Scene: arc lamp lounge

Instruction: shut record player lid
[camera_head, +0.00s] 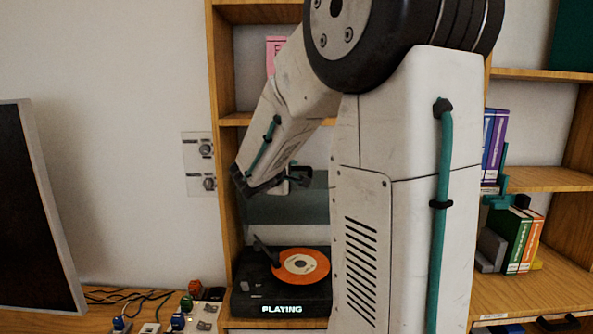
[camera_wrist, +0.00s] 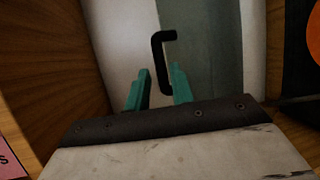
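The record player (camera_head: 252,299) stands in a shelf bay with a lit "PLAYING" sign and an orange record (camera_head: 302,266) on it. Its see-through, grey-green lid (camera_head: 285,208) stands raised at the back; it also shows in the wrist view (camera_wrist: 213,45). A black bent handle (camera_wrist: 157,55) shows in front of the pale wall and lid. My gripper (camera_wrist: 159,72) is open, its two teal fingers appearing on either side of the handle's lower part. I cannot tell whether they touch it.
Wooden shelf sides (camera_head: 222,150) bound the bay closely. A pink book (camera_head: 275,50) is on the shelf above. Small knobs (camera_head: 195,288) and cables (camera_head: 130,297) lie on the left counter.

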